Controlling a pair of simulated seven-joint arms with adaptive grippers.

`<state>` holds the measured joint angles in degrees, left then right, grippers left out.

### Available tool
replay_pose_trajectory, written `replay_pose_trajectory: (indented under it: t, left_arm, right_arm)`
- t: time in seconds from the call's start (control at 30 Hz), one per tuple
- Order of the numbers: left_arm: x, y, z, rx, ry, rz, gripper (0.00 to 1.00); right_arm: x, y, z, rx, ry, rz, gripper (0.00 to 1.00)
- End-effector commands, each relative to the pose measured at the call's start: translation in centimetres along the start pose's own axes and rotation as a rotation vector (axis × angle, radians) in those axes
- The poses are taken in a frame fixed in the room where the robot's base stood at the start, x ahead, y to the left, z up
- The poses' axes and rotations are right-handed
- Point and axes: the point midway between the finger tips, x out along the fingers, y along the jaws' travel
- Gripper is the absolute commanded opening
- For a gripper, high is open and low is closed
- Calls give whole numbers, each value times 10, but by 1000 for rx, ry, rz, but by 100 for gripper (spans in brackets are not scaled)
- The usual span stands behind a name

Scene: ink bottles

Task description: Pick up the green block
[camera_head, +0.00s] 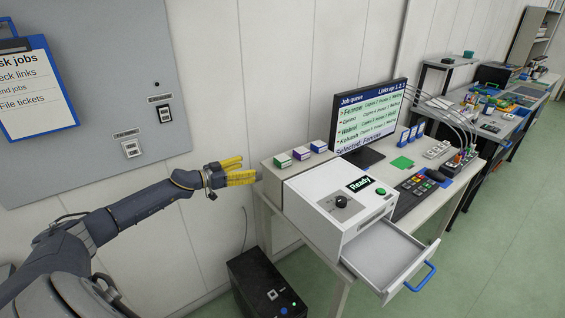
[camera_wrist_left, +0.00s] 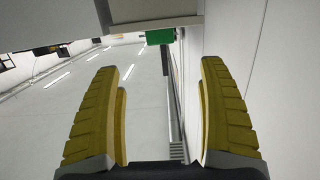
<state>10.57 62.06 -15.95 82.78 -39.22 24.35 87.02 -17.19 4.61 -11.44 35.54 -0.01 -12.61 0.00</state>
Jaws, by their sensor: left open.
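The green block (camera_head: 283,160) is a small white box with a green top. It stands at the back left of the desk, leftmost in a row of three. My left gripper (camera_head: 245,171) has yellow fingers and is open and empty, just left of the desk and apart from the block. My right gripper is in neither view.
A purple block (camera_head: 301,154) and a blue block (camera_head: 318,146) stand right of it. A white machine (camera_head: 328,212) with an open drawer (camera_head: 392,262) stands in front, a monitor (camera_head: 368,115) behind right. A green sheet (camera_head: 402,162) lies on the desk. The wall is close behind.

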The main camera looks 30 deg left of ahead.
Motion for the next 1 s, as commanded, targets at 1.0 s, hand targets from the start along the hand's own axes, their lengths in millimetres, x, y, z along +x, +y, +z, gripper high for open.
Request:
replay_pose_trajectory:
  t: [1.0]
  left_arm:
    - [116,-1,-1,-3,1,-2,76]
  right_arm:
    - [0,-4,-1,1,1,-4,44]
